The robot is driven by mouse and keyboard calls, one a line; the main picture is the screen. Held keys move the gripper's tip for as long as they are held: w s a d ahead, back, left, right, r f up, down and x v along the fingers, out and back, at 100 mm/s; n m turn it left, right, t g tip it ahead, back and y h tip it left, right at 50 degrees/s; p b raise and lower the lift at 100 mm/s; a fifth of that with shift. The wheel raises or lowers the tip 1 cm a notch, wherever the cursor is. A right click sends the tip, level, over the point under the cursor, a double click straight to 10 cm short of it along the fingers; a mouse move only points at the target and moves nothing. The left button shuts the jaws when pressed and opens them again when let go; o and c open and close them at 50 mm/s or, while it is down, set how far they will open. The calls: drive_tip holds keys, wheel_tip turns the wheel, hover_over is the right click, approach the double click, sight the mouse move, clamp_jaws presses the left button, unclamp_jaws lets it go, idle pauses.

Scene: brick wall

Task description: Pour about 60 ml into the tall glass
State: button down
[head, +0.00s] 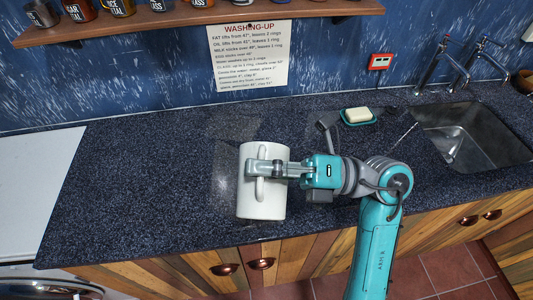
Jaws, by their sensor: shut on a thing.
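A white mug-like vessel (274,205) is in the middle of the head view, over the front part of the counter. Its handle faces my camera. My gripper (262,168) comes from the right and is shut on the vessel at its handle. The opening and any liquid inside do not show, and I cannot tell its exact tilt or whether its base touches the counter. A faint, pale see-through shape (226,180) shows just left of and behind the vessel. It may be the tall glass, but I cannot tell for sure.
The dark speckled counter (130,185) is clear to the left. Behind my arm are a soap dish (358,116) with a pale bar and a small grey object (326,128). A sink (470,135) with taps is at the right. A shelf (200,22) with labelled tins hangs above.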

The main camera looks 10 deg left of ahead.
sight(264, 197)
drive_tip(key=shift+w+r+m, duration=0.55)
drive_tip(key=shift+w+m, duration=0.15)
idle(1.5)
drive_tip(key=s+f+n, duration=0.2)
drive_tip(key=shift+s+d+f+n, duration=0.15)
drive_tip(key=shift+f+n, duration=0.1)
drive_tip(key=shift+n, duration=0.15)
drive_tip(key=shift+s+f+n+g+h, duration=0.2)
drive_tip(key=shift+s+f+n, duration=0.25)
drive_tip(key=shift+f+n, duration=0.3)
drive_tip(key=shift+s+f+n+g+h, duration=0.1)
drive_tip(key=shift+s+f+n+g, duration=0.3)
drive_tip(key=shift+f+n, duration=0.3)
drive_tip(key=shift+s, duration=0.1)
idle(0.6)
drive_tip(key=s+f+n+h, duration=0.1)
drive_tip(key=s+f+n, duration=0.6)
drive_tip(key=f+n, duration=0.3)
drive_tip(key=shift+s+d+f+h, duration=0.15)
drive_tip(key=shift+s+f+h, duration=0.2)
drive_tip(key=shift+f, duration=0.6)
